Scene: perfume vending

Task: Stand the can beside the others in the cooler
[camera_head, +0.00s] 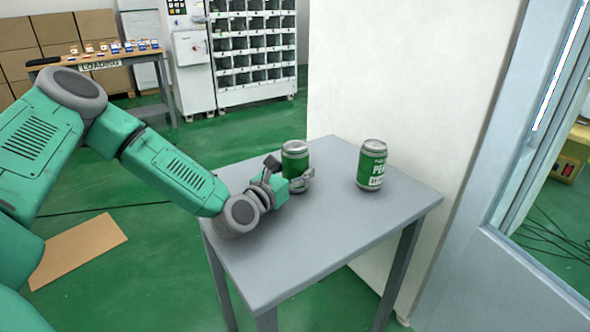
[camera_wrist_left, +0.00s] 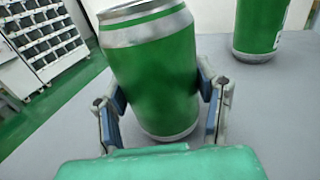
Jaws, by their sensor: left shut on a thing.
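A green and silver can (camera_head: 295,160) stands at the far part of a small grey table. My left gripper (camera_head: 300,181) is shut on this can. In the left wrist view the can (camera_wrist_left: 152,75) sits between the two fingers of the left gripper (camera_wrist_left: 163,98), tilted slightly in the picture. Its base looks on or very close to the tabletop; I cannot tell which. A second green can (camera_head: 371,165) with white lettering stands upright to the right, apart from the first. It also shows in the left wrist view (camera_wrist_left: 259,28). No cooler is clearly identifiable. My right gripper is not in view.
The grey table (camera_head: 325,245) is clear at its front. A white panel (camera_head: 400,80) rises behind it, and a pale blue frame (camera_head: 480,200) stands at the right. A loading table (camera_head: 95,62), a shelf unit (camera_head: 255,45) and a cardboard sheet (camera_head: 78,248) are farther left.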

